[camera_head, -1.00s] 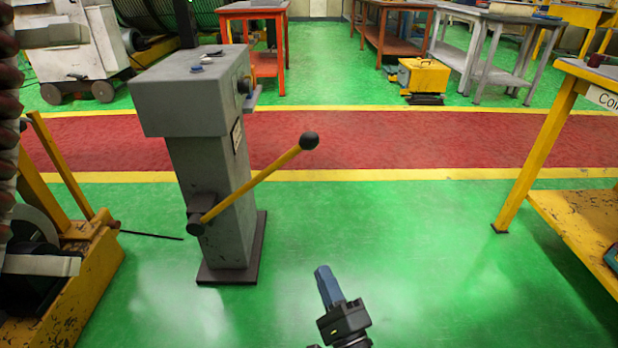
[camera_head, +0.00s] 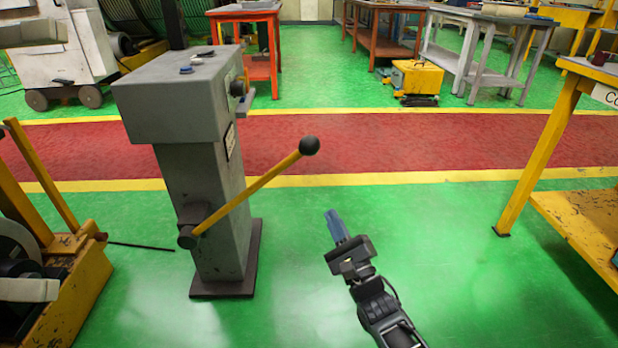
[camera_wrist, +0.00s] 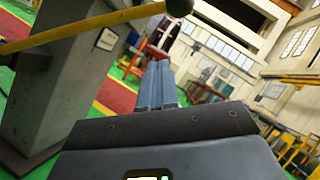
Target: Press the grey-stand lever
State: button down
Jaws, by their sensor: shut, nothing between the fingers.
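The grey stand (camera_head: 200,165) stands upright on a dark base plate at the left of the head view. Its yellow lever (camera_head: 248,197) slants up to the right from a dark pivot and ends in a black ball knob (camera_head: 309,145). My gripper (camera_head: 334,218) has its blue fingers shut and empty. In the head view it shows below and a little right of the knob, apart from it. In the wrist view the shut fingers (camera_wrist: 158,82) show at the middle, with the lever (camera_wrist: 85,30) and knob (camera_wrist: 180,7) above them and the stand (camera_wrist: 65,90) at the left.
A yellow machine frame (camera_head: 60,270) stands at the lower left. A yellow workbench (camera_head: 575,215) stands at the right. Orange and grey tables and a yellow box (camera_head: 416,78) are at the back. The green floor (camera_head: 450,260) between stand and workbench is clear.

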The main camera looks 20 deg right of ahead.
jog(key=s+a+r+b+x, duration=0.1)
jog(key=a+b+x, duration=0.1)
jog(key=x, duration=1)
jog(key=shift+w+r+b, duration=0.35)
jog(key=shift+r+b, duration=0.15)
